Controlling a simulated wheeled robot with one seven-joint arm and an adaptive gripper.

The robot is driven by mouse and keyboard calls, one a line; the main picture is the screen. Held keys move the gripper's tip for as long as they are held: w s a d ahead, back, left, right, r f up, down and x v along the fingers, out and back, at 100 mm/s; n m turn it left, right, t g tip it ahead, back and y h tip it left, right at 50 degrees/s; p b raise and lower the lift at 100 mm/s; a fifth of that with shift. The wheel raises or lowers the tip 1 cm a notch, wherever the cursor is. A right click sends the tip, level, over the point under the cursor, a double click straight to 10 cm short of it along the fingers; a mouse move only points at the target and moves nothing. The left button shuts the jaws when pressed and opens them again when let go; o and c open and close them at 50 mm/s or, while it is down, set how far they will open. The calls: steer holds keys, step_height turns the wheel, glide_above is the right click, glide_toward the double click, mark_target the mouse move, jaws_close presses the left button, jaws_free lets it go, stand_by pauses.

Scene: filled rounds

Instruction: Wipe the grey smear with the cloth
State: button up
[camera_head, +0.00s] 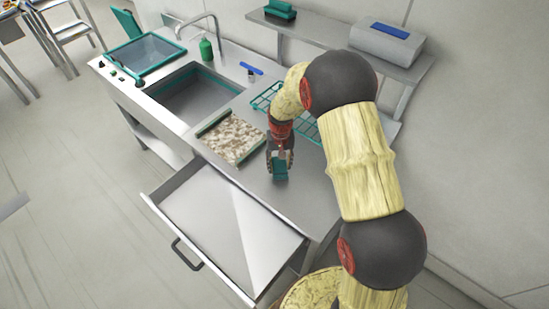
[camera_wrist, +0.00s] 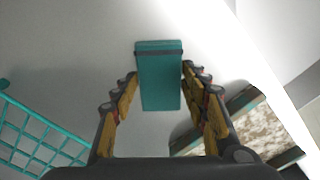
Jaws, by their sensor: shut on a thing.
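My gripper (camera_head: 280,157) is low over the steel counter (camera_head: 311,192), to the right of the speckled board. It is shut on a teal block (camera_head: 280,171) with a dark band near one end. In the wrist view the teal block (camera_wrist: 159,85) sits between the two fingers. It may be the folded cloth; no other cloth is clear to me. I cannot tell whether it touches the counter. I cannot make out a grey smear in either view.
The speckled board (camera_head: 230,138) with teal edges lies left of my gripper. A teal wire rack (camera_head: 262,99) stands behind. An open drawer (camera_head: 225,222) juts out in front. The sink (camera_head: 195,95) is further left. A shelf (camera_head: 320,36) with boxes runs along the wall.

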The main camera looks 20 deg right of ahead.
steer(key=shift+w+r+p, duration=0.3)
steer(key=shift+r+p, duration=0.1)
steer(key=shift+r, duration=0.45)
steer(key=shift+s+r+p, duration=0.15)
steer(key=shift+r+p, duration=0.6)
steer(key=shift+r, duration=0.75)
